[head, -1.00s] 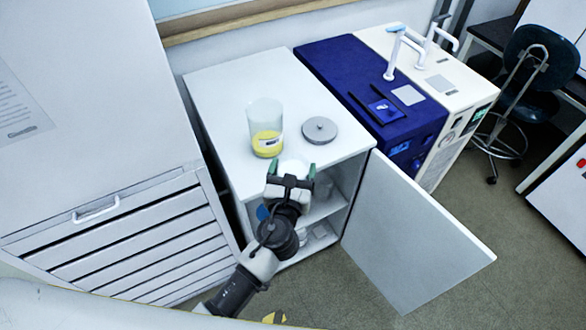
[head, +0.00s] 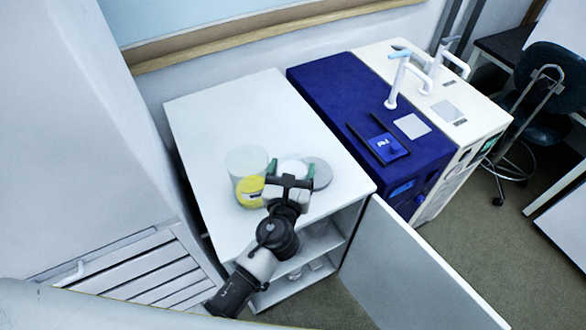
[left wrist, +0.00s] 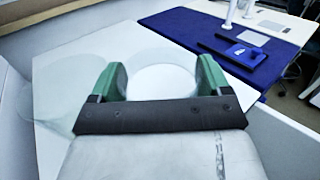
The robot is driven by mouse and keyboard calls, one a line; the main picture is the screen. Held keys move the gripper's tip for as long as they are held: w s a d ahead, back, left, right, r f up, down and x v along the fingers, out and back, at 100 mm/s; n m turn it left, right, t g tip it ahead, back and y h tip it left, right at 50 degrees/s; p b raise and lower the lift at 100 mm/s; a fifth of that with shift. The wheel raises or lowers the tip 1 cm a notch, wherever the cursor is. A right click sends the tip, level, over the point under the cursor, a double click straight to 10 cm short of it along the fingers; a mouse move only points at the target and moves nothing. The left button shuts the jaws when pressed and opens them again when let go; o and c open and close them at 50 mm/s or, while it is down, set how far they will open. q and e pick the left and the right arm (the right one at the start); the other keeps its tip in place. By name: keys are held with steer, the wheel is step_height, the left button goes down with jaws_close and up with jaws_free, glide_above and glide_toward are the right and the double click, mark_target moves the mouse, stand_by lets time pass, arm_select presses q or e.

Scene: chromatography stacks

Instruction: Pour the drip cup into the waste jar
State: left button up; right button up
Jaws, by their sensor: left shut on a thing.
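The waste jar (head: 246,163) is a clear, wide cylinder with yellow contents low inside and a small label. It stands upright on the white cabinet top, left of my gripper, and shows faintly at the left in the left wrist view (left wrist: 68,85). My left gripper (head: 290,170) is shut on the drip cup (left wrist: 160,82), a pale round cup between its green fingers. The cup is close to the jar's right side; I cannot tell whether they touch. Its contents are not clear. My right gripper is not in view.
A grey round lid (head: 321,173) lies on the cabinet top (head: 230,110), just right of the cup. The cabinet door (head: 410,270) stands open at the front right. A blue and white instrument (head: 335,90) is to the right. The back of the cabinet top is clear.

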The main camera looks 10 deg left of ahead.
arm_select(q)
steer(key=shift+s+a+r+n+p, duration=0.15)
steer(key=shift+r+n+p, duration=0.25)
steer(key=shift+r, duration=0.45)
steer(key=shift+a+r+p, duration=0.2)
steer(key=shift+r+p, duration=0.3)
steer(key=shift+p, duration=0.1)
steer(key=shift+a+r+n+p, duration=0.25)
steer(key=shift+r+n+p, duration=0.35)
steer(key=shift+r, duration=0.15)
steer(key=shift+w+a+r+n+g+p, duration=0.15)
steer(key=shift+a+r+n+p, duration=0.1)
steer(key=shift+a+n, duration=0.2)
steer(key=shift+w+a+r+n+g+p, duration=0.15)
steer(key=shift+a+n+p, duration=0.05)
steer(key=shift+a+n, duration=0.2)
steer(key=shift+a+r+n+p, duration=0.5)
steer(key=shift+n+p, duration=0.15)
steer(key=shift+p, duration=0.15)
steer(key=shift+w, duration=0.1)
